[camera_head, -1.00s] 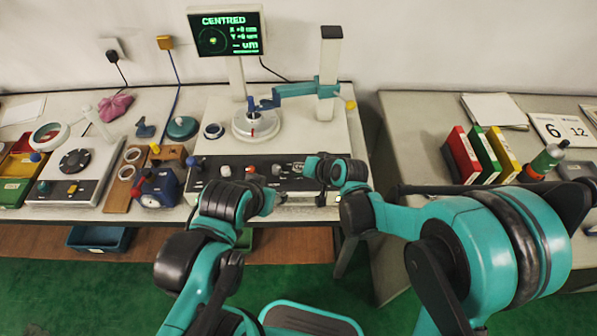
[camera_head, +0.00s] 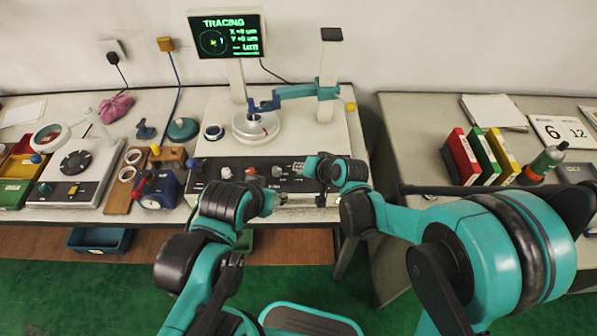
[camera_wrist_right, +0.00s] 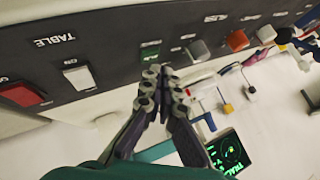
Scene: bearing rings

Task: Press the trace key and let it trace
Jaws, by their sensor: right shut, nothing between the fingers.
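The roundness machine's front panel (camera_head: 285,187) carries several keys and knobs. My right gripper (camera_head: 306,168) is at the panel's right part. In the right wrist view its shut, empty fingers (camera_wrist_right: 163,73) have their tips at or just in front of the green key (camera_wrist_right: 150,51); contact is hard to tell. The screen (camera_head: 226,33) reads TRACING, with a partial trace on its round plot. The turntable (camera_head: 256,128) carries a red mark, and the teal stylus arm (camera_head: 293,91) reaches over it from the column. My left gripper (camera_head: 266,203) is before the panel; its fingers are unclear.
A white switch (camera_wrist_right: 80,78) and a red one (camera_wrist_right: 25,94) sit on one side of the green key, and an orange knob (camera_wrist_right: 237,40) on the other. A blue gauge (camera_head: 158,190) stands left of the machine. Red, green and yellow binders (camera_head: 484,155) stand on the right table.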

